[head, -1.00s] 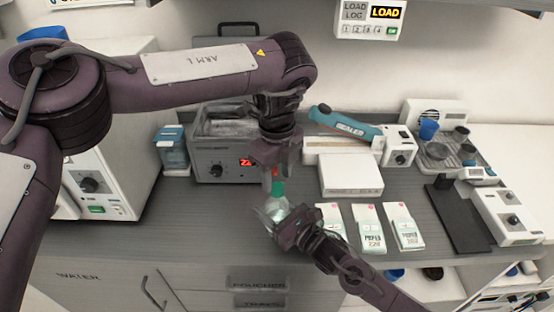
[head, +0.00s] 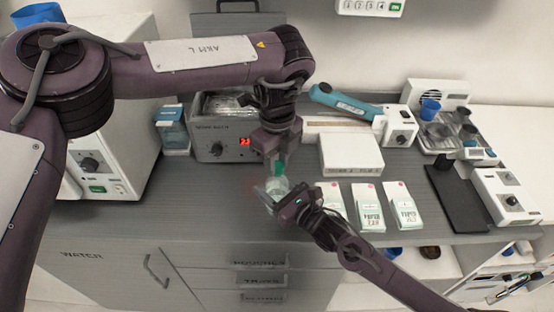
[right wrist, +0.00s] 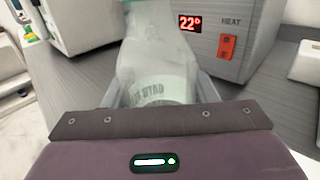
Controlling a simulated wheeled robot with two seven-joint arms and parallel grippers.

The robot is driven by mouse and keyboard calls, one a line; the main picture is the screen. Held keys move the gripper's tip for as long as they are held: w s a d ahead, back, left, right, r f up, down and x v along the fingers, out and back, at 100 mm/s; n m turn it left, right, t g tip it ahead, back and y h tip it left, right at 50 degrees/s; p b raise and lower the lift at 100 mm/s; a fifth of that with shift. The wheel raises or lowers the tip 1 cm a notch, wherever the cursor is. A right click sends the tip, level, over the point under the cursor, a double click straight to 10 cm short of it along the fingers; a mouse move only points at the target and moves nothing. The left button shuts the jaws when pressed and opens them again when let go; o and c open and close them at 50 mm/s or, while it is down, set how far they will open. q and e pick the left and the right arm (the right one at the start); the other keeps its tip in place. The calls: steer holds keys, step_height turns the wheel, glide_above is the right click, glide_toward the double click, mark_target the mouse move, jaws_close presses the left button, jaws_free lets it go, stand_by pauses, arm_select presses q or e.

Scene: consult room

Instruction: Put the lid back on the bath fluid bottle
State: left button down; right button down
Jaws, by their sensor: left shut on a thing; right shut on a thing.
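The bath fluid bottle (head: 277,186) is pale and translucent and stands upright above the grey bench's front part in the head view. It fills the upper middle of the right wrist view (right wrist: 158,65), its top cut off. My right gripper (head: 274,194) is shut around the bottle's body from the front. The green lid (head: 279,167) is at the bottle's top, partly hidden by my left gripper (head: 277,163), which points down from above and is shut on it. I cannot tell whether the lid is fully seated.
A heated bath unit (head: 222,150) with a red display stands close behind. A white box (head: 350,154) and several white-green packets (head: 367,207) lie to the right.

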arm_select(q)
steer(key=c, duration=1.1)
jaws_free()
steer(key=shift+o, duration=0.2)
steer(key=shift+r, duration=0.15)
step_height(320, 180, up, 12)
arm_select(e)
steer(key=c, duration=0.5)
jaws_free()
